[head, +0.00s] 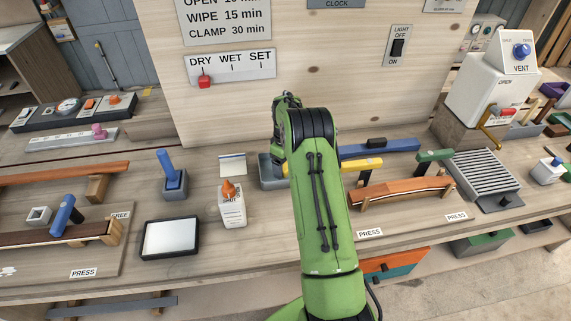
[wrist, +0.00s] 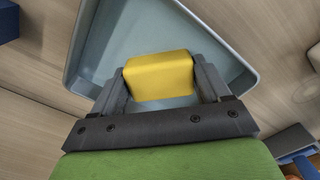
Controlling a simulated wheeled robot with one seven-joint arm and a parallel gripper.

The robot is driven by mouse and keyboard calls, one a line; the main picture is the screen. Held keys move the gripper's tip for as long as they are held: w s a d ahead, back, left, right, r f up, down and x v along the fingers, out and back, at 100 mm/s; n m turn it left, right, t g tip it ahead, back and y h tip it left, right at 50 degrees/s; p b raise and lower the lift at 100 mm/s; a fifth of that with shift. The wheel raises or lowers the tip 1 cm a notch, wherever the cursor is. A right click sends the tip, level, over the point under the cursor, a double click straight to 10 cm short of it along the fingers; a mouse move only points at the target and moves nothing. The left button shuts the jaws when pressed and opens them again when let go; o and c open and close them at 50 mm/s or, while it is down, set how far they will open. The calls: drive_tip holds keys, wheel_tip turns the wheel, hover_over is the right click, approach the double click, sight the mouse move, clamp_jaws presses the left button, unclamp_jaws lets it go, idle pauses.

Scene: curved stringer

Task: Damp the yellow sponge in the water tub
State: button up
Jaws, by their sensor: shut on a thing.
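The yellow sponge (wrist: 158,75) is held between the two fingers of my gripper (wrist: 160,80) in the wrist view. The water tub (wrist: 140,25), with a pale blue-grey inside, lies beneath and around the sponge in that view. I cannot tell whether the sponge touches the water. In the head view the tub (head: 270,177) shows only partly, as a grey box left of my green arm. My arm hides the sponge and fingertips there.
A white bottle with an orange tip (head: 231,205) stands left of the tub. A blue-handled tool in a grey holder (head: 173,178) and a black-framed pale pad (head: 170,239) are further left. A yellow bar (head: 362,164) and curved wooden piece (head: 400,192) lie right of my arm.

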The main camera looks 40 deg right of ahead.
drive_tip(key=shift+f, duration=0.4)
idle(1.0)
drive_tip(key=shift+r, duration=0.1)
drive_tip(key=shift+r+p, duration=2.3)
drive_tip(key=shift+r, duration=1.2)
